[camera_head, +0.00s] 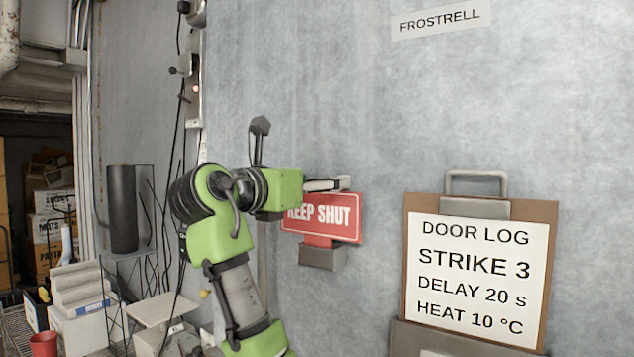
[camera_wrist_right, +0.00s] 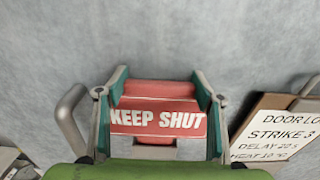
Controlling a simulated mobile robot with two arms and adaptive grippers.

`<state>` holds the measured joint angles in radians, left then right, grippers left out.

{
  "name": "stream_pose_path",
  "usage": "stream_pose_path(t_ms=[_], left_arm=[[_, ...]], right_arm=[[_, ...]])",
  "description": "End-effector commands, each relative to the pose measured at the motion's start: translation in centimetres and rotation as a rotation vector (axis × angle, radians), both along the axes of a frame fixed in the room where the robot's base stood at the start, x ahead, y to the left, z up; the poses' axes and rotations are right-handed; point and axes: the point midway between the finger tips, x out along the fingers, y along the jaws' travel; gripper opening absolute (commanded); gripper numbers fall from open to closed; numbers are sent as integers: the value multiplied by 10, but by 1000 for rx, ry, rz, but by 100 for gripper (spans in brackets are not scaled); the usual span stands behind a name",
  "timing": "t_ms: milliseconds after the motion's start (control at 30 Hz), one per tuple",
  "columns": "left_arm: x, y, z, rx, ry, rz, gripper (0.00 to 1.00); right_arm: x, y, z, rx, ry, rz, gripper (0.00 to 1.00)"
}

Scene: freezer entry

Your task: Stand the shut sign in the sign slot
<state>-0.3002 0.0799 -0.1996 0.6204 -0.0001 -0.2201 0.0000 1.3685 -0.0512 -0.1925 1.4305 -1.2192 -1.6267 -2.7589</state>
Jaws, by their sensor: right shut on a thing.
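The shut sign (camera_head: 335,216) is a red plate with white "KEEP SHUT" lettering, in front of the grey wall. My right gripper (camera_head: 338,184) is shut on it at its upper part. In the right wrist view the sign (camera_wrist_right: 157,117) sits between the two teal-edged fingers of that gripper (camera_wrist_right: 160,85). The sign slot (camera_head: 322,258) is a grey block on the wall just under the sign. A narrower red tab below the plate meets the block's top; I cannot tell how deep it sits. The sign looks upright, slightly tilted. My left gripper is not in view.
A door log clipboard (camera_head: 549,260) hangs on the wall to the right. A grey bar handle (camera_wrist_right: 67,115) shows left of the gripper in the wrist view. Shelves, boxes and a red cup (camera_head: 43,344) stand at the left.

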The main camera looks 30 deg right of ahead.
Motion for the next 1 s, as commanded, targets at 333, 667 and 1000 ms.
stream_pose_path(t_ms=[333,667,1000], left_arm=[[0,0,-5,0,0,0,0],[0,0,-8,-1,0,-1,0],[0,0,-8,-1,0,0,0]], right_arm=[[0,0,-7,-1,-1,0,44],[0,0,-13,-1,-1,0,44],[0,0,-12,-1,0,0,66]])
